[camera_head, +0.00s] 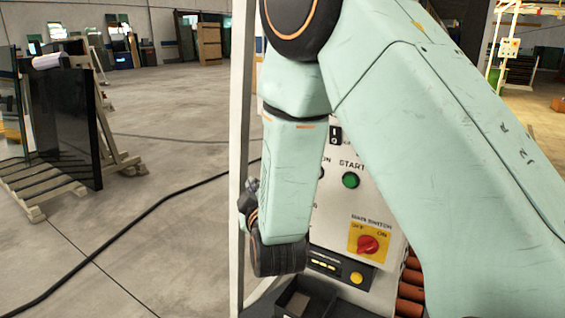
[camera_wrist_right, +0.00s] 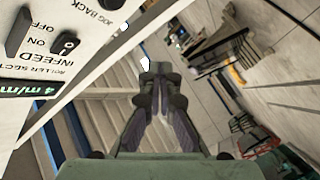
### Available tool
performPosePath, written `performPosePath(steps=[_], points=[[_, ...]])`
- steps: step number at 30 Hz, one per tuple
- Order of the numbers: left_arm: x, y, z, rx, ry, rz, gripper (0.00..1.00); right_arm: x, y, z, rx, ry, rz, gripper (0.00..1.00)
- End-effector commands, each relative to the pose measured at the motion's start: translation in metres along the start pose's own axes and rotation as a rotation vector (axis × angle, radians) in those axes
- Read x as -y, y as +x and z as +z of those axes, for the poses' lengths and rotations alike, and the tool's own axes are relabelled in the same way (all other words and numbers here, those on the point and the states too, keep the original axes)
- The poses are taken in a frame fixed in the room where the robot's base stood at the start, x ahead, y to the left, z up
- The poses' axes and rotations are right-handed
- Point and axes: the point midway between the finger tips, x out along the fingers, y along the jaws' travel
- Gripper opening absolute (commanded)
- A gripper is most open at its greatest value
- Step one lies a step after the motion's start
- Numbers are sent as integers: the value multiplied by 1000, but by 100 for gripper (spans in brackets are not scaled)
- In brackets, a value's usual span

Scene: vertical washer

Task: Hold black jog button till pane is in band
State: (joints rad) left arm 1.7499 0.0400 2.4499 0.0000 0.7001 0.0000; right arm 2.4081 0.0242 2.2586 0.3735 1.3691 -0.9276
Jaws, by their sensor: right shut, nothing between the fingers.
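My right gripper (camera_wrist_right: 156,70) is shut and empty in the right wrist view. Its fingertips are to the right of the control panel's edge and apart from the panel. A black button (camera_wrist_right: 112,4), cut by the top edge, sits beside the JOG BACK label on the panel. In the head view my right arm covers much of the control panel (camera_head: 332,205), hiding the jog controls; only a dark part of the hand shows at the panel's left edge. I cannot make out the pane in the washer. My left gripper is out of view.
The panel also has a green START button (camera_head: 351,180), a red main switch (camera_head: 368,244), a yellow button (camera_head: 357,278) and a black infeed knob (camera_wrist_right: 66,42). A dark glass sheet (camera_head: 65,120) stands on a wooden rack at the left. A black cable crosses the open floor.

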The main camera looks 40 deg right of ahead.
Motion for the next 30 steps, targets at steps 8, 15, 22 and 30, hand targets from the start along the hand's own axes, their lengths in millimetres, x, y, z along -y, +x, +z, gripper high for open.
performPosePath(steps=[8,15,22,30], points=[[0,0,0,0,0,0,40,-2,3,3,3,4,-2,0],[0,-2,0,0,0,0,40,-13,19,15,5,7,-1,0],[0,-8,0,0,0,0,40,-28,38,29,4,7,-1,0],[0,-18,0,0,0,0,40,-41,56,41,2,5,-2,0]])
